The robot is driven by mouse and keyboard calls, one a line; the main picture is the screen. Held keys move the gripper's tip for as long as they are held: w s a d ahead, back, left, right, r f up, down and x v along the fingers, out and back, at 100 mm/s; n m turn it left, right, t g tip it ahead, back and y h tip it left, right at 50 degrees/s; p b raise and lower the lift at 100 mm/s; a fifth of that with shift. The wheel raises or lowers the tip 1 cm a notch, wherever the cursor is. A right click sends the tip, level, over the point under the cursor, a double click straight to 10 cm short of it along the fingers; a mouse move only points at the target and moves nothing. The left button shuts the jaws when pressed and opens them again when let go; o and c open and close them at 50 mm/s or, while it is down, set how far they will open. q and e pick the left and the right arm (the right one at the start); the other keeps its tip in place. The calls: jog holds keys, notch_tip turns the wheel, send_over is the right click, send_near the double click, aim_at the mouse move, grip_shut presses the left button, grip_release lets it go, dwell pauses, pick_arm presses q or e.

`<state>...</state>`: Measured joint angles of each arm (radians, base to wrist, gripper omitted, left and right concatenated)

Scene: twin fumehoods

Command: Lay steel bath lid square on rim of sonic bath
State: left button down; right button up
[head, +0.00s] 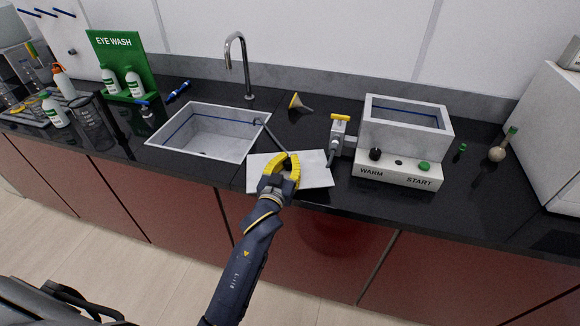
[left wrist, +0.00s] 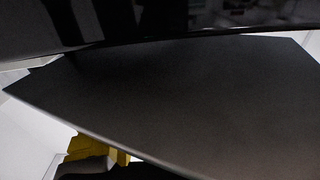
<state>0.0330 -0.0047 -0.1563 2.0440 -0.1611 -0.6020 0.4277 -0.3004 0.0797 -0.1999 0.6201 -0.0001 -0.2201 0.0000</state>
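The steel bath lid (head: 317,173) is a pale flat plate near the counter's front edge, between sink and bath. My left gripper (head: 290,160), with yellow fingers, is over the lid's middle and appears shut on it; the exact contact is hidden. In the left wrist view the lid (left wrist: 170,95) fills most of the picture as a dark sheet, with a yellow finger part at the lower left. The sonic bath (head: 398,167) stands to the right of the lid, its open rectangular rim facing up. The lid is apart from that rim. My right gripper is not in view.
A drain valve with a yellow handle (head: 340,118) sticks out on the bath's left side, close to the lid. The sink (head: 205,135) and tap (head: 240,65) are to the left. A white cabinet (head: 560,130) bounds the right.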

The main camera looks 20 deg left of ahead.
pick_arm(q)
jog(key=shift+w, duration=0.35)
jog(key=shift+w+f, duration=0.3)
jog(key=shift+f, duration=1.45)
jog(key=shift+f, duration=0.15)
jog(key=c, duration=1.5)
grip_release()
